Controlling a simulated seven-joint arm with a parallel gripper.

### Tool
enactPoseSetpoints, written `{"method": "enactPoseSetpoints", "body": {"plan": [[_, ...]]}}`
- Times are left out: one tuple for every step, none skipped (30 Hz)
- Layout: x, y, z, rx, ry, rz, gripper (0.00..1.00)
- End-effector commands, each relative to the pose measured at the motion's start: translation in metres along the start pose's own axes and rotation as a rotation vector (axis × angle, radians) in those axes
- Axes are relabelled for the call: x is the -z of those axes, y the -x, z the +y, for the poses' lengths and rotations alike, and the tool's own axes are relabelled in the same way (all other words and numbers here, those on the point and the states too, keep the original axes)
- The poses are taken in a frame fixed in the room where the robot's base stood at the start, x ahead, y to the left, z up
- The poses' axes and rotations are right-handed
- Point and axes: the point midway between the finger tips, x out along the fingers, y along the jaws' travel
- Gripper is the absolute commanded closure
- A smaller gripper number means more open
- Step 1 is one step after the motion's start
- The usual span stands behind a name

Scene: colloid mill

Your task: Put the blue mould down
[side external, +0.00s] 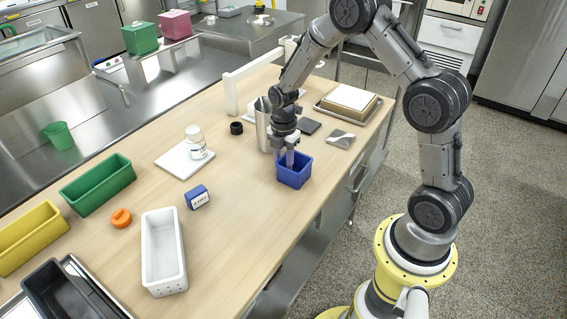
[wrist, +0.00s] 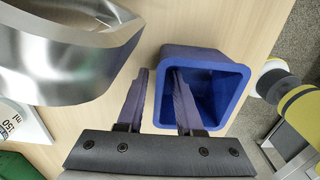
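The blue mould (side external: 294,172) is an open-topped rectangular box and appears to stand upright on the wooden table near its right edge. In the wrist view the blue mould (wrist: 205,62) shows its open mouth and is empty as far as I can see. My gripper (side external: 289,157) is right at the mould, pointing down. In the wrist view my gripper (wrist: 160,76) straddles one wall of the mould, with one finger outside and the other inside the mouth. The fingers are apart, and a gap shows between the outer finger and the wall.
A steel vessel (side external: 263,126) stands close behind and left of the mould. A small blue box (side external: 197,197), a white mould (side external: 163,250) and a white board (side external: 178,163) with a bottle (side external: 195,142) are further left. Bare table lies in front of the mould.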

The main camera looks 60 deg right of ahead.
Motion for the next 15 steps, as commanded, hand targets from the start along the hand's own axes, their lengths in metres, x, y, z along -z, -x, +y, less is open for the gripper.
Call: {"method": "enactPoseSetpoints", "body": {"plan": [[0.0,0.0,0.0,0.0,0.0,0.0,0.65],[0.0,0.0,0.0,0.0,0.0,0.0,0.65],[0.0,0.0,0.0,0.0,0.0,0.0,0.65],[0.0,0.0,0.0,0.0,0.0,0.0,0.65],[0.0,0.001,0.0,0.0,0.0,0.0,0.65],[0.0,0.002,0.0,0.0,0.0,0.0,0.65],[0.0,0.003,0.0,-0.001,0.0,0.0,0.65],[0.0,0.005,0.0,-0.001,0.0,0.0,0.65],[0.0,0.009,0.0,-0.002,0.0,0.0,0.65],[0.0,0.012,0.001,-0.003,0.0,-0.001,0.65],[0.0,0.016,0.001,-0.004,0.0,-0.001,0.65],[0.0,0.023,0.001,-0.004,0.0,-0.001,0.65],[0.0,0.028,0.001,-0.005,0.0,-0.001,0.65],[0.0,0.035,0.001,-0.005,0.0,-0.001,0.65],[0.0,0.043,0.001,-0.007,0.0,-0.002,0.65]]}}
